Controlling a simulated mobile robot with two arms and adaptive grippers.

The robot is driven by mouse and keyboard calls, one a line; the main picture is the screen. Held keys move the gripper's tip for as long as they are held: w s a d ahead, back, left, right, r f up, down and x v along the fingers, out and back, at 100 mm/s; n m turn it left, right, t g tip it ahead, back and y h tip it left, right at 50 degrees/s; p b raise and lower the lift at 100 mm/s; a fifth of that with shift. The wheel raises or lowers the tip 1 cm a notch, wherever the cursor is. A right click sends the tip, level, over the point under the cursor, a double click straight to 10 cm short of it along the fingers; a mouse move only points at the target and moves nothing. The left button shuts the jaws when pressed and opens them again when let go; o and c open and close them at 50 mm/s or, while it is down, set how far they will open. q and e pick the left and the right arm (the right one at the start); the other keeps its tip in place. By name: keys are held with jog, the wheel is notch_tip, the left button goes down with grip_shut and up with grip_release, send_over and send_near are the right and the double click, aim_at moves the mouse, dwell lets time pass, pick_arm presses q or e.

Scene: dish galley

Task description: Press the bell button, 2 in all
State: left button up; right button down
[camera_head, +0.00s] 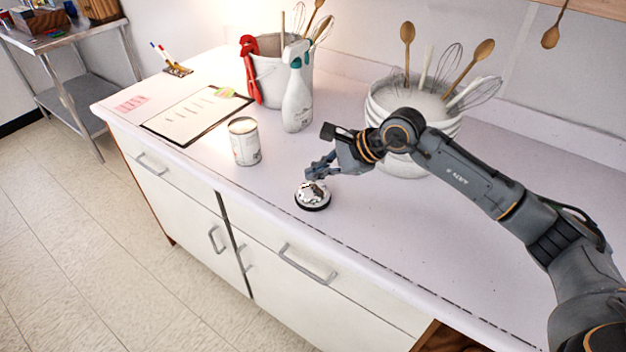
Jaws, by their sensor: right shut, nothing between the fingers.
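A silver bell (312,196) with a black base stands on the pale counter near its front edge. My right gripper (313,173) reaches in from the right and is shut and empty. Its fingertips appear just above the top of the bell, near its button; the button itself cannot be made out clearly, and I cannot tell whether the fingers touch it. My left gripper is not in view.
A can (244,142), a spray bottle (297,95) and a clipboard (195,115) stand or lie left of the bell. Behind are a utensil bucket (268,72) and a white utensil pot (405,163). The counter (420,235) right of the bell is clear.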

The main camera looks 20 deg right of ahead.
jog(key=shift+f+b, duration=0.4)
jog(key=shift+r, duration=0.2)
dwell(0.5)
jog(key=shift+r+p, duration=0.35)
jog(key=shift+r, duration=0.4)
jog(key=shift+r, duration=0.1)
notch_tip(320, 180, up, 5)
jog(key=shift+f+p, duration=0.1)
jog(key=shift+p, duration=1)
